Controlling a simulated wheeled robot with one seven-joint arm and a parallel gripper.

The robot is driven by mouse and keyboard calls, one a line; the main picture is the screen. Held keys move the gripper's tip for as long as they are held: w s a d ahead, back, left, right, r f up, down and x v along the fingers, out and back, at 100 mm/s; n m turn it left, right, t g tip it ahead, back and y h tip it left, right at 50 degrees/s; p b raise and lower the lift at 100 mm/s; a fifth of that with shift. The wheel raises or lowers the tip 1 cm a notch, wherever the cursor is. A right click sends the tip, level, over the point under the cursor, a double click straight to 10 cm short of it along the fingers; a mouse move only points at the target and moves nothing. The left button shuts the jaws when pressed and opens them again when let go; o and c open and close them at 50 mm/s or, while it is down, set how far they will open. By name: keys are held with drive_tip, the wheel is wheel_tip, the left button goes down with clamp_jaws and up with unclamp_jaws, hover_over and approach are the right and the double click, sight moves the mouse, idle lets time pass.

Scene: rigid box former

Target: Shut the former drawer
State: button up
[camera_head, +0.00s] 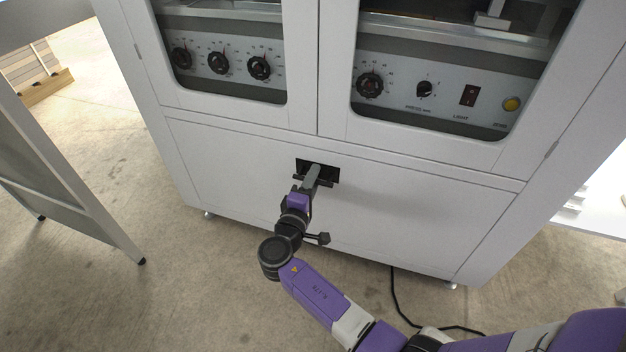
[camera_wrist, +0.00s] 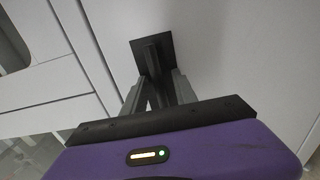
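The former drawer (camera_head: 400,215) is the wide, plain light-grey front panel low on the box former. Its front looks flush or nearly flush with the cabinet; a small gap cannot be ruled out. A dark handle with a black backing plate (camera_head: 331,172) sits at its upper middle. My gripper (camera_head: 312,178) is at this handle, reaching in from the front. In the wrist view, the dark handle bar (camera_wrist: 154,62) lies between my gripper's two grey fingers (camera_wrist: 157,88). The fingers are apart, one on each side of the bar; whether they press on it is unclear.
Above the drawer are two windowed doors with control knobs (camera_head: 219,63) and switches behind them. A grey metal frame (camera_head: 95,215) stands at the left. A black cable (camera_head: 396,300) lies on the floor at front right. The floor at front left is clear.

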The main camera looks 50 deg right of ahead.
drive_tip(key=p+v, duration=0.2)
drive_tip(key=v, duration=0.5)
drive_tip(key=shift+s+a, duration=0.15)
drive_tip(key=shift+a, duration=0.2)
